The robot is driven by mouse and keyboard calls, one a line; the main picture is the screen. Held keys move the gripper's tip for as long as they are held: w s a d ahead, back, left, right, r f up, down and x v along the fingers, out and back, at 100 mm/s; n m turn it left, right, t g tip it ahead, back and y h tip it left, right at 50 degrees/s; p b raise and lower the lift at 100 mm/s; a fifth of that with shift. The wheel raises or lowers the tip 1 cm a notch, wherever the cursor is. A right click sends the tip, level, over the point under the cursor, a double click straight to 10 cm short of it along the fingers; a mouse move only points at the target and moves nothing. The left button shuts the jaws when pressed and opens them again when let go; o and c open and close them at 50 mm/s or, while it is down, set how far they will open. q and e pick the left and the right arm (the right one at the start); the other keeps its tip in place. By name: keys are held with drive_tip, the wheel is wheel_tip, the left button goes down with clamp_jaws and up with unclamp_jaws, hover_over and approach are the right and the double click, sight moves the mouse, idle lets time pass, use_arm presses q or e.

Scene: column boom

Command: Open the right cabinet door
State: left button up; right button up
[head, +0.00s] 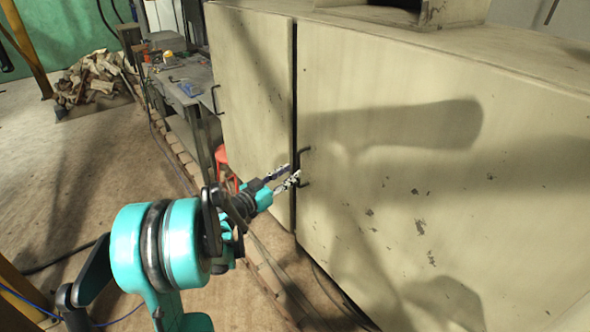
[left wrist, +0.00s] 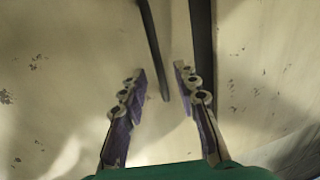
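The right cabinet door (head: 430,200) is a large worn cream panel that stands closed, with a dark vertical gap along its left edge. A thin dark bar handle (head: 304,165) is on it close to that gap. My left gripper (head: 286,178) is at the handle's lower part, its fingers pointing at the door. In the left wrist view its two fingers (left wrist: 156,92) are apart, and the dark handle bar (left wrist: 154,50) shows between and beyond them. I cannot tell whether a finger touches it. My right gripper is not in view.
The left cabinet door (head: 250,100) is closed beside the gap, with a dark handle (head: 215,99) at its far left edge. A cluttered workbench (head: 185,80) and a rubble pile (head: 95,78) stand farther back. Open floor (head: 70,180) lies at left.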

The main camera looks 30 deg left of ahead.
sight(298, 186)
use_arm(q)
drive_tip(key=shift+w+d+b, duration=0.2)
drive_tip(key=shift+w+d, duration=0.05)
drive_tip(key=shift+w, duration=0.85)
drive_tip(key=shift+w+d+b, duration=0.2)
drive_tip(key=shift+w, duration=0.9)
clamp_jaws()
